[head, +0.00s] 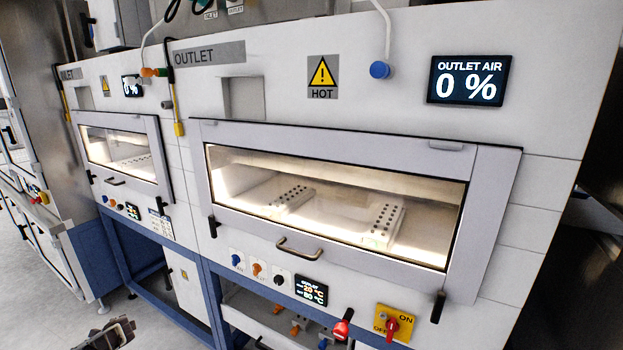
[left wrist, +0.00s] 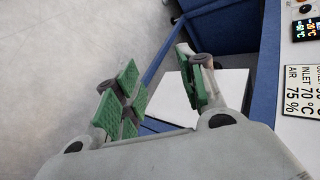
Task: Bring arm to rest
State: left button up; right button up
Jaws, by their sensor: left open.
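My left gripper (head: 110,335) shows at the bottom left edge of the head view, low in front of the machine and over the pale floor. In the left wrist view my left gripper (left wrist: 163,88) has its two green-padded fingers apart, with nothing between them. The fingers point toward the floor, blue frame and a white panel. My right gripper is not seen in either view.
The oven-like machine has a closed outlet window (head: 330,205) with a handle (head: 298,250). A red knob (head: 342,328) and yellow switch plate (head: 395,322) sit below. The blue frame (left wrist: 200,20) stands near my left gripper. Pale floor (left wrist: 70,60) lies open left.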

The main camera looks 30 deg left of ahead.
pick_arm(q)
jog(key=s+f+m+h, duration=0.1)
jog(key=s+f, duration=0.2)
jog(key=s, duration=0.5)
jog(key=s+f, duration=0.3)
jog(key=s, duration=0.5)
jog(key=s+d+f+n+g+h, duration=0.1)
jog(key=s+d+f, duration=0.1)
jog(key=d+f, duration=0.55)
jog(key=s+d+f+h, duration=0.1)
jog(key=s+d+f, duration=0.1)
jog(key=d+f, duration=0.6)
jog(key=s+d+f+n+h+b, duration=0.1)
jog(key=d+f, duration=0.5)
jog(key=d, duration=1.2)
jog(key=s+d+f+h+b, duration=0.1)
jog(key=d+f, duration=0.6)
jog(key=d, duration=1)
jog(key=s+d+f+n+g+h+b, duration=0.1)
jog(key=d+f+h, duration=0.4)
jog(key=d, duration=1.3)
jog(key=shift+s+d+f+n+b, duration=0.35)
jog(key=shift+s+f+b, duration=0.25)
jog(key=shift+s+f, duration=0.4)
jog(key=shift+s+r, duration=0.1)
